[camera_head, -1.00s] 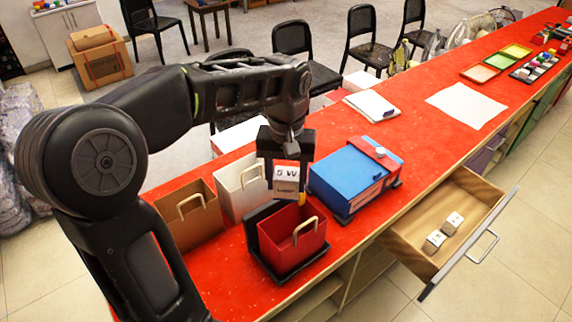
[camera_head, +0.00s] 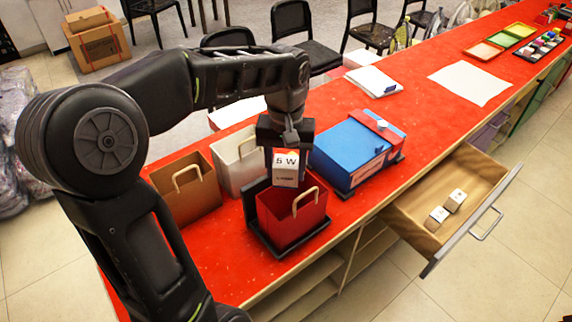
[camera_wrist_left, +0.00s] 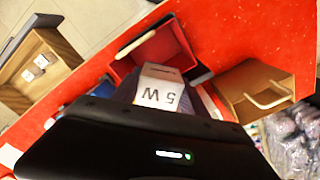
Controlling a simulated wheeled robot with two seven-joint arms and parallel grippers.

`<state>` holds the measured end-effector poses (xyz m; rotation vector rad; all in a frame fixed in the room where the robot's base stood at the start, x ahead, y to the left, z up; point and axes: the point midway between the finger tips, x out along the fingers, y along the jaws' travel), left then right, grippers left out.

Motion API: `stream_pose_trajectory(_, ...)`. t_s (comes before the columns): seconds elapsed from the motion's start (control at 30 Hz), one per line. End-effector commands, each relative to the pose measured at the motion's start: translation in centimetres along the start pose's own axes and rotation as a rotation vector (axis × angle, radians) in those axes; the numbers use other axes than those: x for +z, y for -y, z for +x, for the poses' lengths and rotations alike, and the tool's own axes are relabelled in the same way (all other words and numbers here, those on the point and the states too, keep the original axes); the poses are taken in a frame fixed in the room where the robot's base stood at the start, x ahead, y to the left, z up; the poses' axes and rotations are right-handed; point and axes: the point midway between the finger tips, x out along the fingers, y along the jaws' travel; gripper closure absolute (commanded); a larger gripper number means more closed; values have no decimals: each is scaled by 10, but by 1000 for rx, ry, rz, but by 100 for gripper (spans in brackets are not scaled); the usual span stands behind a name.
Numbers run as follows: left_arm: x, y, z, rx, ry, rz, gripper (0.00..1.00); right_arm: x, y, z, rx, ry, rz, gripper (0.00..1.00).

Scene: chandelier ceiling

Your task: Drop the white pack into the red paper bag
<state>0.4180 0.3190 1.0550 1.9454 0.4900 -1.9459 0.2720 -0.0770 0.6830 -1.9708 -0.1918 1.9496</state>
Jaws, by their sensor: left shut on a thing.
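The white pack (camera_head: 286,167) is marked "5 W" and is held by my left gripper (camera_head: 286,150), which is shut on it. The red paper bag (camera_head: 291,218) stands upright and open on a black tray (camera_head: 270,247) on the red counter. The pack hangs over the bag's back left rim in the head view; its exact height above the bag is hard to tell. In the left wrist view the pack (camera_wrist_left: 160,88) shows in front of the red bag (camera_wrist_left: 165,50), near its opening. My right gripper is not in view.
A brown bag (camera_head: 188,192) and a white bag (camera_head: 237,165) stand left of and behind the red bag. A blue box (camera_head: 346,155) stands close on the right. An open drawer (camera_head: 410,218) with two small white packs (camera_head: 455,197) juts from the counter front.

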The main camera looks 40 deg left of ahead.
Motion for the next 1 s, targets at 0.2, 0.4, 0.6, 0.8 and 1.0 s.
stream_pose_trajectory(0.2,0,0,2,0,0,0,90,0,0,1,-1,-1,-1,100)
stream_pose_trajectory(0.4,0,0,2,0,0,0,41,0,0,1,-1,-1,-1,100)
stream_pose_trajectory(0.6,0,0,2,0,0,0,25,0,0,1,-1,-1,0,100)
stream_pose_trajectory(0.8,0,0,2,0,0,0,24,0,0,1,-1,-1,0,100)
stream_pose_trajectory(1.0,-1,0,-5,1,-2,0,24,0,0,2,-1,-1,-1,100)
